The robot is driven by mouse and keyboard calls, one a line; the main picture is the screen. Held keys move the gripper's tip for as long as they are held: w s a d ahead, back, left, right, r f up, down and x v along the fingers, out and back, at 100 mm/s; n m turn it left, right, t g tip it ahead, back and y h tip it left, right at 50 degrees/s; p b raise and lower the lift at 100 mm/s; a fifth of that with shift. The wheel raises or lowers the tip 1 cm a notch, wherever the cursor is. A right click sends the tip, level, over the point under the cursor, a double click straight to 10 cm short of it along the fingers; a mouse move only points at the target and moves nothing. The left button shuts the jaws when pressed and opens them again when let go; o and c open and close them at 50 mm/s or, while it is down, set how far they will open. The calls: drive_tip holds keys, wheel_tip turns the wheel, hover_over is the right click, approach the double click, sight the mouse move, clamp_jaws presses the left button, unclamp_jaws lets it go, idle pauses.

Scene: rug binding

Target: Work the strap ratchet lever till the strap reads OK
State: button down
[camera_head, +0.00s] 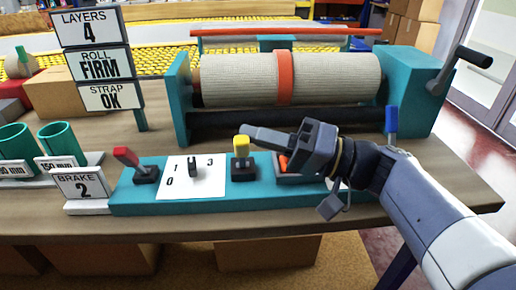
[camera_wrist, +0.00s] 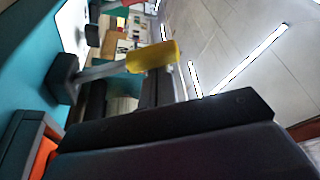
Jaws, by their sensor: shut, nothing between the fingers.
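The sign labelled STRAP (camera_head: 109,96) reads OK. The orange strap (camera_head: 285,78) runs around the beige roll (camera_head: 340,80). A yellow-handled lever (camera_head: 240,145) stands roughly upright on the teal control panel (camera_head: 140,206). An orange part (camera_head: 283,163) sits on the panel to its right, partly hidden by my gripper. No label shows which one is the ratchet lever. My gripper (camera_head: 250,133) is shut and empty, its tips close by the yellow handle; contact cannot be told. In the wrist view the yellow handle (camera_wrist: 152,57) is just beyond the fingers (camera_wrist: 158,88).
A red-handled lever (camera_head: 123,154) and a black selector (camera_head: 192,167) on a white plate are at the left of the panel. A blue handle (camera_head: 391,122) and a black crank (camera_head: 474,57) are at the right. The signs read LAYERS 4, ROLL FIRM and BRAKE 2 (camera_head: 83,186).

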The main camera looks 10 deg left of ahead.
drive_tip(key=shift+s+f+n+b, duration=0.3)
drive_tip(key=shift+n+b, duration=0.1)
drive_tip(key=shift+b, duration=0.25)
